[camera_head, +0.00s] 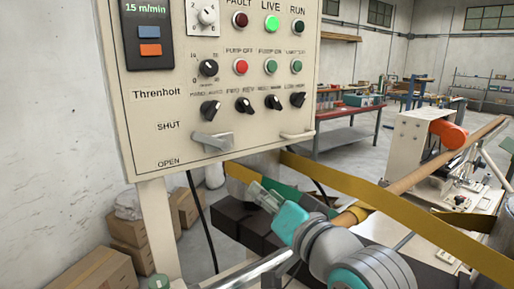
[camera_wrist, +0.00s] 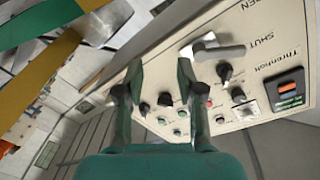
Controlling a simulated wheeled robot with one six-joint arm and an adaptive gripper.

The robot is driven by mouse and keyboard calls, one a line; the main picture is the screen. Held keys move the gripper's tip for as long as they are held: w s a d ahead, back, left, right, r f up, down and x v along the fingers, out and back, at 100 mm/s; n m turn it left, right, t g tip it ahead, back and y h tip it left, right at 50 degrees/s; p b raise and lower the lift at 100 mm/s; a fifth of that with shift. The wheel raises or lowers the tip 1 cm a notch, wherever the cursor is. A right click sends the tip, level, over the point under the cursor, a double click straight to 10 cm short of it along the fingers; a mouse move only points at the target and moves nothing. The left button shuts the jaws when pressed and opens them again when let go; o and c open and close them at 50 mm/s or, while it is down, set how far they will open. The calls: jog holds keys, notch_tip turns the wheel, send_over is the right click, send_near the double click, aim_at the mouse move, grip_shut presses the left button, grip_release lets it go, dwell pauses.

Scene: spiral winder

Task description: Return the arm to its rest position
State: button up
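My gripper (camera_head: 262,195) is teal and grey, in front of and below the cream control panel (camera_head: 160,115) in the head view. In the wrist view my gripper (camera_wrist: 160,68) has its two fingers apart, with nothing between them. The panel (camera_wrist: 262,45) lies beyond the fingers there, turned over. A grey lever (camera_head: 212,140) sits between the SHUT and OPEN labels; it also shows in the wrist view (camera_wrist: 218,52). My grey arm runs to the lower right.
A yellow band (camera_head: 400,215) crosses close to my arm and gripper. A brown tube (camera_head: 440,160) and an orange-capped machine (camera_head: 420,140) stand at right. Cardboard boxes (camera_head: 100,270) lie lower left. The panel shows a lit green LIVE lamp (camera_head: 271,23).

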jog(key=s+d+f+h, duration=0.2)
jog(key=s+d+f, duration=0.15)
jog(key=f, duration=0.65)
jog(key=s+d+f+m+h, duration=0.1)
jog(key=s+d+f+h, duration=0.2)
jog(key=f, duration=0.7)
jog(key=s+d+f+h, duration=0.1)
jog(key=s+d+f, duration=0.35)
jog(key=f, duration=0.65)
jog(key=s+d+f+h, duration=0.1)
jog(key=s+d+f, duration=0.1)
jog(key=s+f, duration=0.35)
jog(key=s+d+f+h, duration=0.1)
jog(key=s+d+f, duration=0.1)
jog(key=s, duration=0.7)
jog(key=s+d+n, duration=0.1)
jog(key=s+n, duration=0.1)
jog(key=s, duration=1.5)
jog(key=shift+s+d+r+n+g+h, duration=0.2)
jog(key=shift+d+n+g+h, duration=0.1)
jog(key=shift+g, duration=0.1)
